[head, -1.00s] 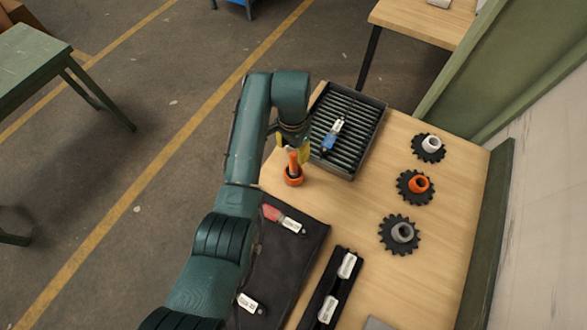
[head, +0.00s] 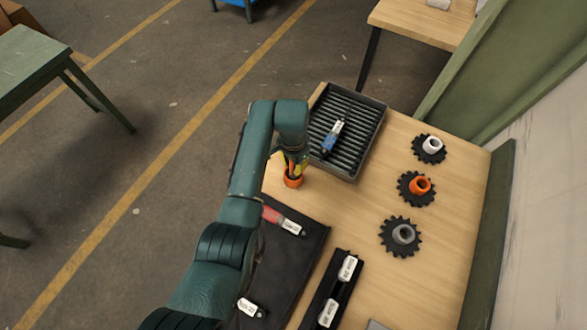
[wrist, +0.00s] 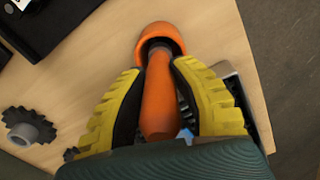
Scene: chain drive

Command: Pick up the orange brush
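The orange brush (wrist: 158,98) stands handle up in a small orange cup (wrist: 170,37); its lower end is hidden in the cup. The cup (head: 293,181) sits on the wooden table near its left edge, below the slatted tray. My gripper (wrist: 158,75) points down over the cup with its yellow-backed fingers on either side of the brush handle. The fingers look open, with a narrow gap beside the handle. In the head view, my gripper (head: 293,166) is just above the cup and partly hides the handle.
A dark slatted tray (head: 375,117) with a blue-and-white item is close behind my gripper. Several gears, one of them (head: 401,236) grey-hubbed, stand on the right. A black mat (head: 290,262) with tagged items and a black holder (head: 318,303) lie in front.

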